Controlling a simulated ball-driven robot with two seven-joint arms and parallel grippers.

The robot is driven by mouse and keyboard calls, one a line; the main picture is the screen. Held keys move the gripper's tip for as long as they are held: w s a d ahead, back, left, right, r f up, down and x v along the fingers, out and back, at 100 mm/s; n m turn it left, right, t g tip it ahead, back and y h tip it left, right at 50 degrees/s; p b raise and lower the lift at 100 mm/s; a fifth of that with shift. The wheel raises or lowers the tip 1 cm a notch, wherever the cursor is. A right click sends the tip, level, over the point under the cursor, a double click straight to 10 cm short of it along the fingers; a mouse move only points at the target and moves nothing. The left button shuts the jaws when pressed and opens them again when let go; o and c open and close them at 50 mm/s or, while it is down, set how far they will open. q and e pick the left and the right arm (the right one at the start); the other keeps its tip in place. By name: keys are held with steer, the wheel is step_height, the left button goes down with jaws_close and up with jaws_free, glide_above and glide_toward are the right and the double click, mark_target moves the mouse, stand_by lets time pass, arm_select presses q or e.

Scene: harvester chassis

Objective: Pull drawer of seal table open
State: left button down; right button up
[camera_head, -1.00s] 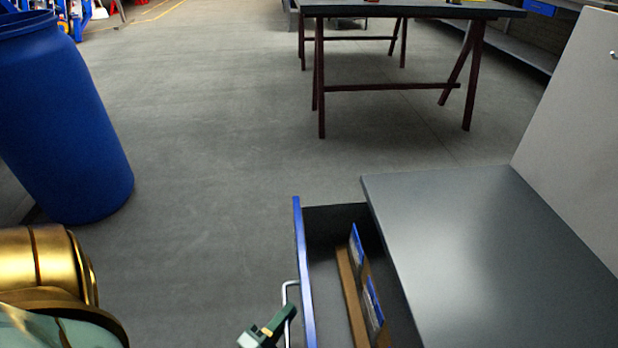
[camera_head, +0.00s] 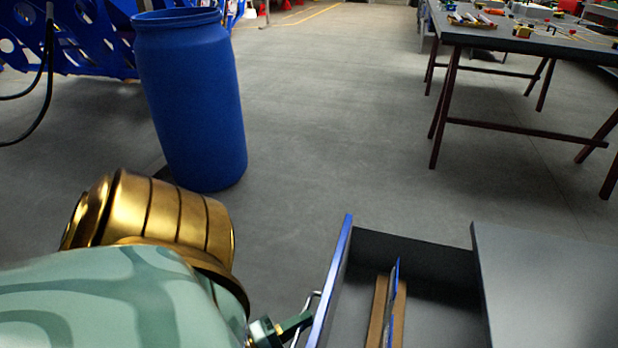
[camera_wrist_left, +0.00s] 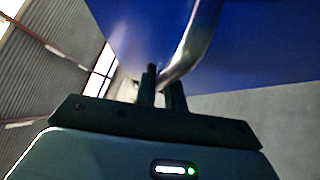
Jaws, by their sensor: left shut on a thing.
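The seal table has a dark grey top (camera_head: 560,295) at the lower right. Its drawer stands open to the left, with a blue front (camera_head: 334,275) and a dark interior (camera_head: 425,268). A metal bar handle (camera_head: 303,322) is on the drawer front, and it also shows in the left wrist view (camera_wrist_left: 196,42). The right gripper is out of view.
In the drawer lie a brown strip (camera_head: 376,312) and an upright blue-edged piece (camera_head: 394,290). A blue barrel (camera_head: 190,105) stands on the floor behind my left arm. A trestle table (camera_head: 530,45) with small items stands at the back right. The floor between is clear.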

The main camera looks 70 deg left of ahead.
arm_select(q)
steer(key=shift+s+f, duration=0.1)
steer(key=shift+s, duration=0.05)
steer(key=c, duration=1.5)
jaws_free()
